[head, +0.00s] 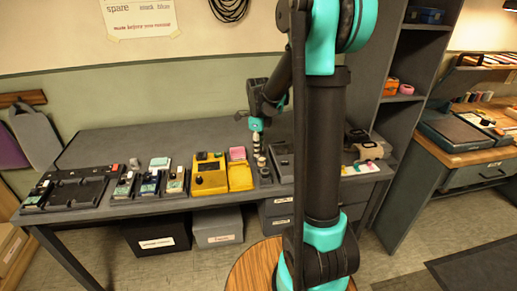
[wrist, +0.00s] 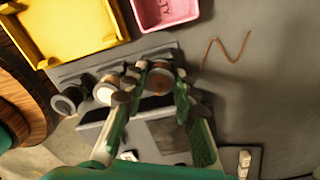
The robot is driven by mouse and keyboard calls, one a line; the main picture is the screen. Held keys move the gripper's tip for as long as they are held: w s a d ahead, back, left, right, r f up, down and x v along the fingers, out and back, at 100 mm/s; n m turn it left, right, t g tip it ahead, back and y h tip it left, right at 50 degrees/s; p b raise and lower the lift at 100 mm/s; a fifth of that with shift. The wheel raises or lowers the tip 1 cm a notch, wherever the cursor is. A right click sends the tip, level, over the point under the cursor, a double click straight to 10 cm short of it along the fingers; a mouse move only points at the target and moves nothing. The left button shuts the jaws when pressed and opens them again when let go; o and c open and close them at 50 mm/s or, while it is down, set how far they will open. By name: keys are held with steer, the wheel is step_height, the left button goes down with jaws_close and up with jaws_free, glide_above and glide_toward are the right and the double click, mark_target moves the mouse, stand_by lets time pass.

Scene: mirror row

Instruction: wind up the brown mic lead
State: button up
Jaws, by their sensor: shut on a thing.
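The brown mic lead (wrist: 226,50) lies in a loose zigzag on the grey table in the wrist view. It runs toward a row of small reels on a grey stand. The reel with the brown centre (wrist: 160,82) is at the right end of this row. My gripper (wrist: 161,88) has its green fingers on either side of this reel and is shut on it. In the head view my gripper (head: 257,137) is low over the reel row (head: 262,163). The fingers hide part of the reel, and the lead is too small to make out there.
A yellow tray (wrist: 70,28) and a pink tray (wrist: 165,10) lie close to the reel stand. A dark shelf unit (head: 405,120) rises at right. The table behind the pedals is clear.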

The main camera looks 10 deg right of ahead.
steer(key=m, duration=0.7)
steer(key=o, duration=1.3)
steer(key=n, duration=0.9)
steer(key=shift+n, duration=0.4)
steer(key=n, duration=0.4)
steer(key=shift+n, duration=0.3)
steer(key=n, duration=0.4)
